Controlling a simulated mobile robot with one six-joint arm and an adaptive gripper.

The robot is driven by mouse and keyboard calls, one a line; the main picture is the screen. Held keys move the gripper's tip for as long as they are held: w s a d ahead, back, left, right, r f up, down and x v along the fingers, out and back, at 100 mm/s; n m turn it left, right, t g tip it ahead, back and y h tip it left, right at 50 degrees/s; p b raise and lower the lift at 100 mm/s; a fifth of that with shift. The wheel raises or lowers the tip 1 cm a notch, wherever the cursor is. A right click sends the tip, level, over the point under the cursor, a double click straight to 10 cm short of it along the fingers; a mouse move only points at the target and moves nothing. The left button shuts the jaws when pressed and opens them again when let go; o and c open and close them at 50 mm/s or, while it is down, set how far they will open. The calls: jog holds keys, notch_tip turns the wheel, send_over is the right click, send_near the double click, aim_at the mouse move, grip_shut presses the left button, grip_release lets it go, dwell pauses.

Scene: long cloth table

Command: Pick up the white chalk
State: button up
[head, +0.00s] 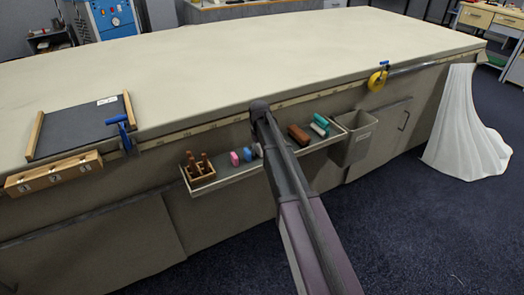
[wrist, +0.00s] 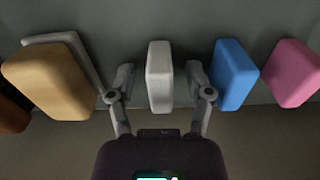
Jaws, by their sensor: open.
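The white chalk (wrist: 159,76) is a pale rounded block in the middle of the wrist view. My gripper (wrist: 160,82) is open, with one finger on each side of the chalk and a narrow gap showing on both sides. In the head view the chalk shows only as a small pale bit (head: 257,149) beside my arm, on the narrow shelf (head: 232,178) along the table's side. My arm hides the gripper there.
In the wrist view a blue block (wrist: 235,74) and a pink block (wrist: 291,73) stand to the right. A tan block (wrist: 48,80) stands to the left. A wooden holder (head: 199,171) and a grey bin (head: 356,136) flank the shelf's row. The long table (head: 240,65) rises behind.

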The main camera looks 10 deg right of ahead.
jog(key=shift+c, duration=0.2)
grip_shut()
jog(key=shift+r, duration=0.15)
notch_tip(320, 180, up, 3)
jog(key=p, duration=0.3)
jog(key=shift+r+p, duration=0.2)
jog(key=shift+p, duration=0.15)
jog(key=s+a, duration=0.2)
jog(key=s, duration=0.5)
jog(key=s+a+r+p, duration=0.1)
jog(key=s, duration=0.7)
jog(key=shift+s+a+r, duration=0.15)
jog(key=shift+s+a, duration=0.15)
jog(key=shift+a, duration=0.05)
jog(key=shift+s, duration=0.1)
jog(key=shift+d, duration=0.2)
